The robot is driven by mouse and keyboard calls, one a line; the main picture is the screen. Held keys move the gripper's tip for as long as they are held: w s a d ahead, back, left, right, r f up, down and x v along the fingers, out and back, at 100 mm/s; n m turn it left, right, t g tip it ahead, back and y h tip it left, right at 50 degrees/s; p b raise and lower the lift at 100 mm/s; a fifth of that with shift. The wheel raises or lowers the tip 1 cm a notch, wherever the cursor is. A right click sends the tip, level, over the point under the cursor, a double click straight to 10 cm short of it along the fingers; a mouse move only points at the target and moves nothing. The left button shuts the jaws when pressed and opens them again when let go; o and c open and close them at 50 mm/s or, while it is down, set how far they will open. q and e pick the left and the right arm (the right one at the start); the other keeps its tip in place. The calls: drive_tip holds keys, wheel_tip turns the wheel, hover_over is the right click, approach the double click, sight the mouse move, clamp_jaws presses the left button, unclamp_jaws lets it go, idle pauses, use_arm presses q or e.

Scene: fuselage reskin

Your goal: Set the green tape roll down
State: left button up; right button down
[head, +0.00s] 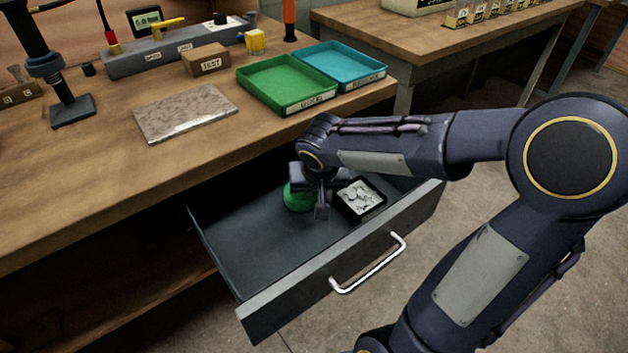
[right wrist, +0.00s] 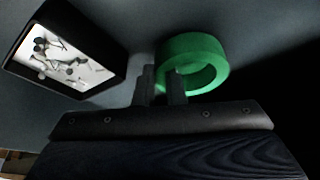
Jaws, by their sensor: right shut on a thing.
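The green tape roll (head: 297,198) is inside the open drawer, partly hidden behind my right gripper. In the right wrist view the roll (right wrist: 207,60) shows as a ring with its hole visible. My right gripper (head: 320,212) reaches down into the drawer. Its two fingers (right wrist: 162,88) are shut on the near-left wall of the ring, one finger on the outer side and one at the hole. I cannot tell whether the roll touches the drawer floor. My left gripper is not in view.
The grey drawer (head: 250,240) is pulled out below the wooden bench (head: 60,200). A black box of small metal parts (head: 360,199) sits in it, right of the roll. The drawer's left part is clear. Green (head: 285,85) and blue (head: 340,65) trays stand on the bench above.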

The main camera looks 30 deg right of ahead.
drive_tip(key=shift+w+d, duration=0.25)
drive_tip(key=shift+w, duration=0.25)
drive_tip(key=w, duration=0.1)
drive_tip(key=w+d, duration=0.1)
drive_tip(key=w, duration=0.1)
drive_tip(key=shift+w+d, duration=0.15)
drive_tip(key=shift+d, duration=0.1)
drive_tip(key=shift+s+f+b, duration=0.2)
drive_tip(key=shift+f+b, duration=0.1)
drive_tip(key=shift+f, duration=0.4)
drive_tip(key=shift+r, duration=0.15)
drive_tip(key=shift+f, duration=0.2)
drive_tip(key=c, duration=1.5)
unclamp_jaws()
drive_tip(key=shift+a, duration=0.1)
drive_tip(key=shift+r, duration=0.1)
